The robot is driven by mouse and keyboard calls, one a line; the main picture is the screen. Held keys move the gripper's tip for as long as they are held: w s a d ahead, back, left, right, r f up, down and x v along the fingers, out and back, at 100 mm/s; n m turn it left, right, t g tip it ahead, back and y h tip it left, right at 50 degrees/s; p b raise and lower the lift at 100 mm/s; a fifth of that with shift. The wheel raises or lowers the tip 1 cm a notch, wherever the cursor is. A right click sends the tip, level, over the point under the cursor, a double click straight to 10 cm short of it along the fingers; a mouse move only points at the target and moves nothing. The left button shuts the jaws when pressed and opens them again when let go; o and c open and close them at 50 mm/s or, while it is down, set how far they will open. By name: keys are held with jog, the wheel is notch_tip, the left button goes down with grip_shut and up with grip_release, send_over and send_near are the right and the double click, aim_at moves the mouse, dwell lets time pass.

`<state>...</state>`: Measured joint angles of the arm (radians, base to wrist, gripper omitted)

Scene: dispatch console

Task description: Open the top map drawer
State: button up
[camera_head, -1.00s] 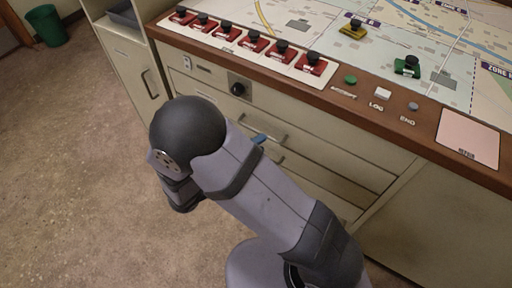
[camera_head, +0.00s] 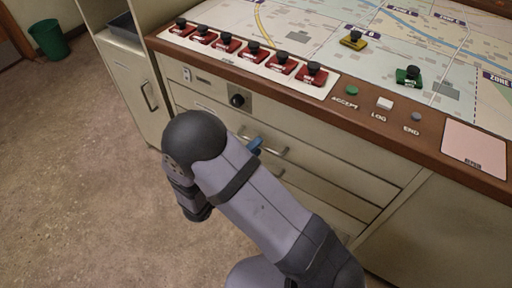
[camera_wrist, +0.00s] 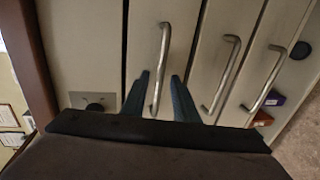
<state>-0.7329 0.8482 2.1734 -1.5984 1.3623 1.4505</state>
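The top map drawer (camera_head: 330,165) is the cream front under the plain panel with the black knob, and it looks closed. Its metal bar handle (camera_head: 276,152) is partly hidden behind my gripper in the head view. In the wrist view the handle (camera_wrist: 164,50) runs lengthwise between my two blue fingertips. My gripper (camera_wrist: 157,95) is open, with one finger on each side of the handle and visible gaps to it. In the head view only a blue bit of my gripper (camera_head: 254,146) shows at the handle; my arm hides the rest.
Lower drawers have similar handles (camera_wrist: 222,75) and (camera_wrist: 265,80). The black knob (camera_head: 237,100) sits on a plate above the top drawer. The wooden console edge (camera_head: 300,92) overhangs the drawers. A cabinet (camera_head: 135,85) stands left. The floor before the drawers is open.

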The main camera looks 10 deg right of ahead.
jog(key=shift+w+d+f, duration=0.1)
jog(key=shift+w+d, duration=0.3)
jog(key=shift+w, duration=0.05)
grip_shut()
jog(key=f+b+v, duration=0.1)
jog(key=f+v, duration=0.2)
jog(key=v, duration=1.1)
jog(key=shift+s+a, duration=0.2)
jog(key=shift+a, duration=0.05)
grip_release()
